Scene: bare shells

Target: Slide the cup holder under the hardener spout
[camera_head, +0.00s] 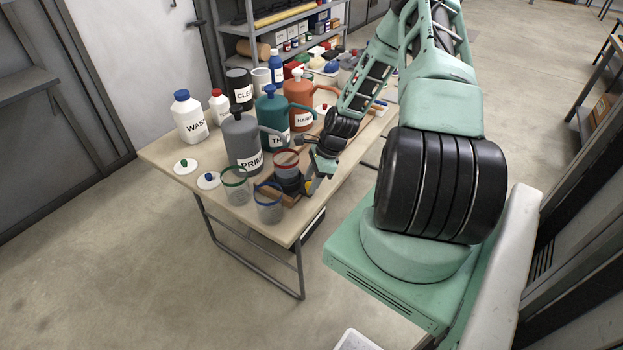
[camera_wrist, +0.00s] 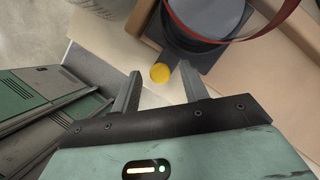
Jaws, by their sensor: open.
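The cup holder (camera_head: 290,187) is a dark grey carriage in a wooden rail near the table's front right edge, carrying a red-rimmed cup (camera_head: 286,160). Its yellow knob (camera_wrist: 160,72) sticks out toward my gripper (camera_head: 317,182). In the wrist view, my gripper (camera_wrist: 161,70) is open, with the knob between its fingertips or just past them; I cannot tell which, and no finger visibly touches it. The red-orange hardener bottle (camera_head: 299,92) with its pump stands behind, farther back on the table.
The grey primer bottle (camera_head: 241,142) and teal thinner bottle (camera_head: 270,122) stand beside the rail. Green-rimmed (camera_head: 236,188) and blue-rimmed (camera_head: 269,207) clear cups stand at the front of the table. White wash bottle (camera_head: 189,120) and lids lie left.

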